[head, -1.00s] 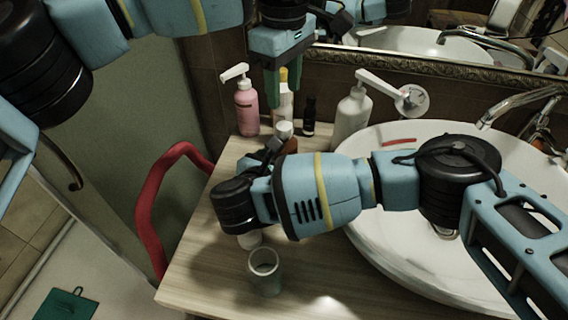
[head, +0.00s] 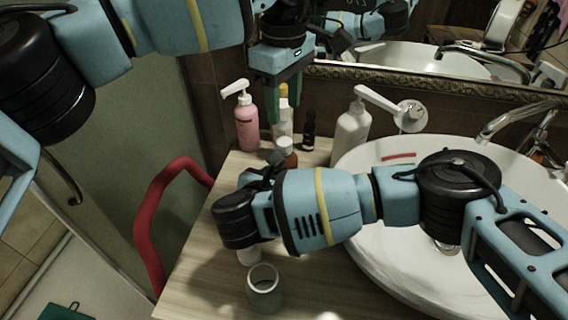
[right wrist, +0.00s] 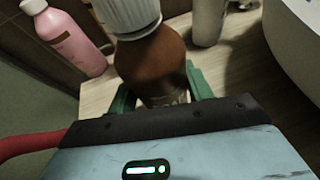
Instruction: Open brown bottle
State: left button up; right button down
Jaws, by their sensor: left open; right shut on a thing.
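The brown bottle (head: 289,158) has a white cap (head: 285,143) and stands near the back of the wooden counter. In the right wrist view the brown bottle (right wrist: 152,64) is between the green fingers of my right gripper (right wrist: 160,95), which is shut on its body. The ribbed white cap (right wrist: 126,14) is on its top. In the head view my right wrist hides the right fingers and the lower bottle. My left gripper (head: 284,108) points down, open and empty, in line above the cap. I cannot tell the exact gap between them.
A pink pump bottle (head: 247,128), a yellow-capped bottle (head: 284,118), a small dark bottle (head: 308,135) and a white pump bottle (head: 350,132) stand behind. A glass cup (head: 264,292) is in front. The white basin (head: 385,250) is right, a red rail (head: 150,225) left.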

aim_at(284, 141)
pick_arm(q)
jog(key=m, duration=0.4)
jog(key=shift+d, duration=0.1)
jog(key=m, duration=0.9)
jog(key=shift+m, duration=0.3)
jog(key=m, duration=0.4)
jog(key=shift+f, duration=4.05)
